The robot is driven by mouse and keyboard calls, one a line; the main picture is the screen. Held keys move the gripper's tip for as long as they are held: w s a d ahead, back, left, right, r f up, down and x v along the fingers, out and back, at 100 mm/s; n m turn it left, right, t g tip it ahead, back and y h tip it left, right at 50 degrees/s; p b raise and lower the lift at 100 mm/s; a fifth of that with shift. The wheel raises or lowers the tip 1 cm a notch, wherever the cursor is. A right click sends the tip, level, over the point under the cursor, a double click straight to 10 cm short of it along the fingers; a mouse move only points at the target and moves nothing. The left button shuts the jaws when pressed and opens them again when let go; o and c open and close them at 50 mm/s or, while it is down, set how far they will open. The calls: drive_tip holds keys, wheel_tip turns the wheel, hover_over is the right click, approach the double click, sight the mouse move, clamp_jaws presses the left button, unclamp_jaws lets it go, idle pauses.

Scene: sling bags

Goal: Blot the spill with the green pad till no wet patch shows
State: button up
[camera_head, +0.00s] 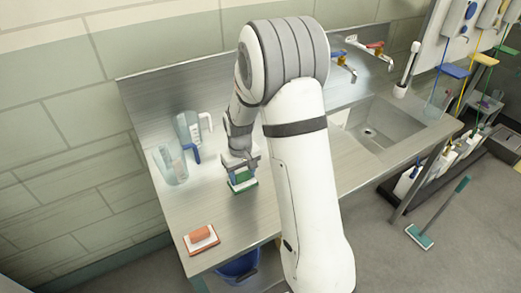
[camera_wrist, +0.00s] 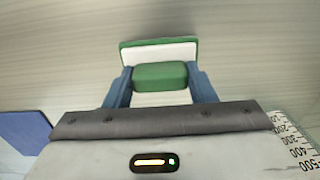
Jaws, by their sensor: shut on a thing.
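The green pad (camera_head: 242,180) is at the counter, below my gripper (camera_head: 239,163). In the wrist view the green pad (camera_wrist: 160,48) has a green base, a white layer and a green grip block. The blue fingers of my gripper (camera_wrist: 160,80) are shut on that block from both sides. I cannot tell whether the pad touches the counter or is just above it. I can make out no clear wet patch on the steel counter (camera_head: 215,205); my arm hides part of the counter, and the pad covers what lies under it.
An orange pad on a white base (camera_head: 201,238) lies at the counter's front left. Two clear measuring jugs, one behind (camera_head: 187,130) and one at the left (camera_head: 171,163), stand near the gripper. A sink (camera_head: 380,128) is at the right. A blue bucket (camera_head: 238,268) is below the counter.

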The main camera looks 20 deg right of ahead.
drive_tip(key=shift+w+d, duration=0.1)
drive_tip(key=shift+d, duration=0.9)
drive_tip(key=shift+s+a, duration=0.2)
drive_tip(key=shift+a, duration=0.6)
drive_tip(key=shift+a+r, duration=0.15)
drive_tip(key=shift+a, duration=0.05)
drive_tip(key=shift+r+p, duration=2.05)
drive_tip(key=shift+r, duration=1.85)
